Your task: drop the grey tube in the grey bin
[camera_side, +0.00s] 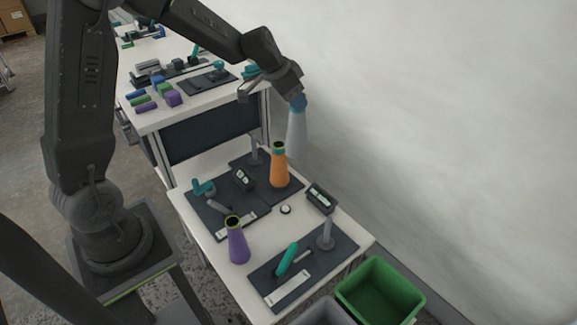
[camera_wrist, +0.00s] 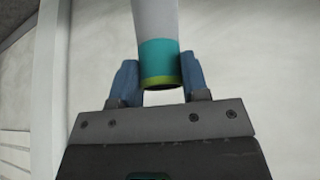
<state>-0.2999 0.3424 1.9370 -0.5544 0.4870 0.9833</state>
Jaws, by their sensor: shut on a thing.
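The grey tube (camera_side: 297,134) hangs from my gripper (camera_side: 298,101) in the side view, above the far right edge of the near table. It is a tapered grey cone, roughly upright. In the wrist view the grey tube (camera_wrist: 156,20) shows a teal band and a yellow-green rim at its end. The blue fingers of my gripper (camera_wrist: 160,84) are shut on this banded end. The grey bin (camera_side: 326,312) shows only in part at the bottom edge of the side view, left of the green bin.
A green bin (camera_side: 380,291) stands past the table's near right corner. An orange cone (camera_side: 279,167) and a purple cone (camera_side: 237,244) stand on the near table (camera_side: 215,275). Upright posts, dark mats and small tools are there too. A pale wall is close on the right.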

